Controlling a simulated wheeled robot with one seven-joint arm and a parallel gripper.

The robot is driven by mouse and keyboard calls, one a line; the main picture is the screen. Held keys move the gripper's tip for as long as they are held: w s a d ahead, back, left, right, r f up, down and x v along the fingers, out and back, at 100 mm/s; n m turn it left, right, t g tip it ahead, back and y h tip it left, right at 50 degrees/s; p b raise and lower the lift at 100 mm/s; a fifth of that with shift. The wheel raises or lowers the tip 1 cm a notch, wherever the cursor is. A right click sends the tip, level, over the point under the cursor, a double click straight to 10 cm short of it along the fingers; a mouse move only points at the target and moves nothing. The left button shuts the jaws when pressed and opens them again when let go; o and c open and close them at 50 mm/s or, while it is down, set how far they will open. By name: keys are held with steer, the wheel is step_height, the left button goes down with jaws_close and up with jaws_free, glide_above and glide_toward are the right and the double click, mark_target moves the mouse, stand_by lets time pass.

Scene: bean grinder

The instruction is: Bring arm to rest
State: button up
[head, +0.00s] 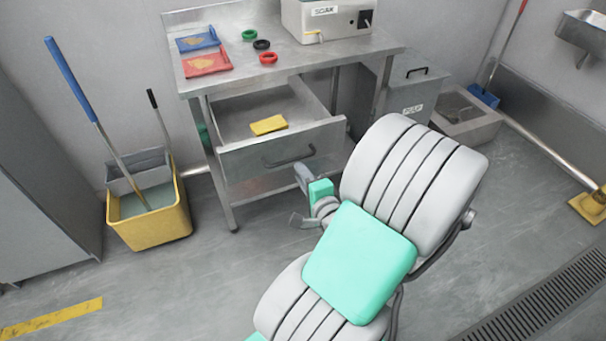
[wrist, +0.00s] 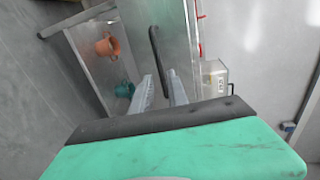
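My gripper (wrist: 161,75) shows two grey fingers in the wrist view, spread apart with nothing between them. The dark handle (wrist: 157,55) of the drawer lies just beyond the fingertips there, apart from them as far as I can tell. In the head view my arm is folded in front of the table, with the gripper (head: 301,176) low before the drawer and partly hidden by my arm. The drawer (head: 240,155) is pulled open, and a yellow packet (head: 269,125) lies in it.
The metal table (head: 330,52) carries a grinder box (head: 322,18), blue and red packets and several rings. A yellow mop bucket (head: 150,226) stands at left; a grey bin (head: 412,88) is at right. An orange cup (wrist: 108,47) and teal cup (wrist: 124,89) sit below. Front-left floor is clear.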

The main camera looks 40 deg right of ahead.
steer(key=shift+s+r, duration=0.1)
steer(key=shift+s, duration=0.05)
steer(key=shift+a, duration=0.1)
steer(key=w+a+r+n+g+y+p, duration=0.1)
steer(key=a+r+n+g+y+p, duration=0.1)
steer(key=a+n+g+y+p, duration=0.4)
steer(key=w+a+r+n+g+y+p, duration=0.1)
steer(key=a+r+n+y+p, duration=0.15)
steer(key=a+n, duration=0.75)
steer(key=s+a+r+n+g+h+p, duration=0.2)
steer(key=r+p, duration=0.2)
steer(key=r, duration=0.3)
steer(key=s+a+r+n+g+h+p, duration=0.2)
steer(key=s+a+r+n+g+p, duration=0.1)
steer(key=r, duration=0.5)
steer(key=shift+s+p, duration=0.3)
steer(key=shift+p, duration=0.2)
steer(key=shift+d, duration=0.1)
